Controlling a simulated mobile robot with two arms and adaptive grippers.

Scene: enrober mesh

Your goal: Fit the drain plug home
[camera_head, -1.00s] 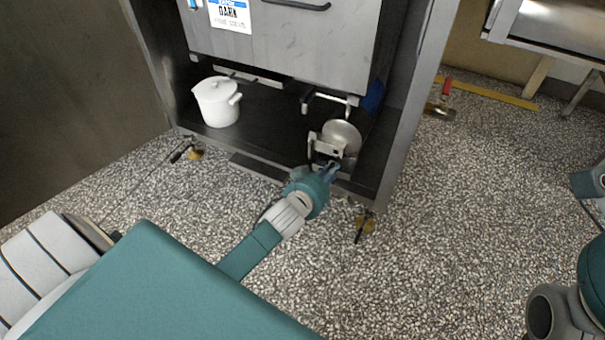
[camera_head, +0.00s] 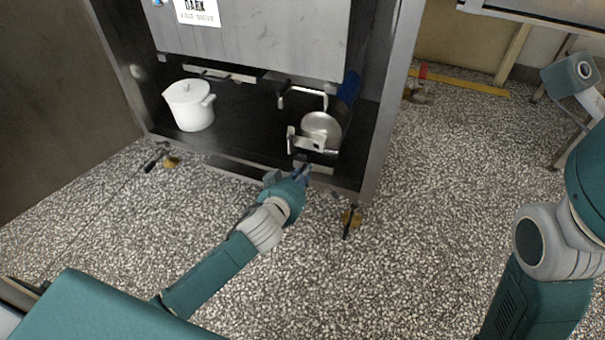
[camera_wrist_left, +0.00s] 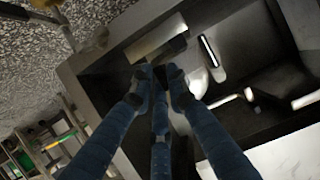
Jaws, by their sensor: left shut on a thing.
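My left gripper (camera_head: 300,173) is low at the front edge of the machine's open bottom bay, just in front of a metal bracket (camera_head: 312,144) and a round metal pan (camera_head: 322,126). In the left wrist view its blue fingers (camera_wrist_left: 160,76) come together at their tips. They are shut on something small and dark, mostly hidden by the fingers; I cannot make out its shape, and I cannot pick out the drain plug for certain. A bent metal pipe (camera_head: 305,92) hangs under the machine body above the pan. My right gripper is not in view.
A white lidded pot (camera_head: 190,104) stands at the left inside the bay. The machine's right post (camera_head: 390,110) stands close to the right of the pan. The speckled floor (camera_head: 430,190) is clear to the right.

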